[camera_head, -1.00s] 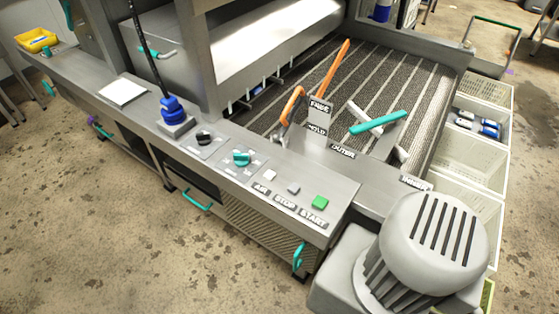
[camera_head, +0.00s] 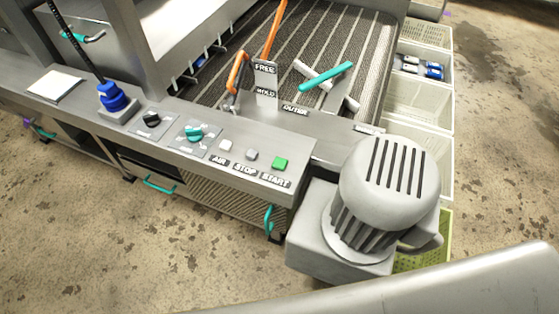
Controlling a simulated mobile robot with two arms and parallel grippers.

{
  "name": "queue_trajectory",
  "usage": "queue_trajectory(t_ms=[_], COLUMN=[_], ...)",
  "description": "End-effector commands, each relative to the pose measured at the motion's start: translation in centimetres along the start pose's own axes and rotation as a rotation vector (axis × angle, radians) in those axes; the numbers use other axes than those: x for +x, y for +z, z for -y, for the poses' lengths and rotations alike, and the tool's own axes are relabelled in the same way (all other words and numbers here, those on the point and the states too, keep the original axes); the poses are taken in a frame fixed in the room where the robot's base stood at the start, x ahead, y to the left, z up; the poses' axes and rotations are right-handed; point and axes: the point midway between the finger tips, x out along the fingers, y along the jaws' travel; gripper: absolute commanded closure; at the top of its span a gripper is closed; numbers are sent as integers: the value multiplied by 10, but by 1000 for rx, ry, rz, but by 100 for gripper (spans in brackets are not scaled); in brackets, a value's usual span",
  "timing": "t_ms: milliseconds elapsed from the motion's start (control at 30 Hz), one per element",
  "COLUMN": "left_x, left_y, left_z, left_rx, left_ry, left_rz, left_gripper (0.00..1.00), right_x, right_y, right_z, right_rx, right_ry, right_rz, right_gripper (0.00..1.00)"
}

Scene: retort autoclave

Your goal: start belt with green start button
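The green start button (camera_head: 281,163) sits at the right end of the steel control panel (camera_head: 245,190), above a black label reading START. A grey button (camera_head: 251,155) above the label STOP and a pale button (camera_head: 225,145) above the label AIR are to its left. The belt (camera_head: 315,50) is dark with light stripes and lies behind the panel. Neither of my grippers is in the head view.
A large grey motor (camera_head: 385,195) stands right of the panel. A teal knob (camera_head: 193,132), black knob (camera_head: 152,118) and blue fitting (camera_head: 115,98) line the panel's left. A teal-ended lever (camera_head: 325,76) and orange handle (camera_head: 273,35) stand over the belt. Pale crates (camera_head: 418,105) stand at right.

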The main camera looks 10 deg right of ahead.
Motion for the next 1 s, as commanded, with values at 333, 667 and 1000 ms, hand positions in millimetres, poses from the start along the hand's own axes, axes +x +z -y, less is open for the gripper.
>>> queue_trajectory(t_ms=[333,667,1000], left_x=[0,0,0], left_y=[0,0,0], left_z=[0,0,0], left_rx=[0,0,0], left_ry=[0,0,0], left_rz=[0,0,0], left_gripper=[57,57,57], right_x=[0,0,0], right_y=[0,0,0], right_z=[0,0,0], right_rx=[0,0,0], right_ry=[0,0,0], right_rz=[0,0,0], right_gripper=[87,100,100])
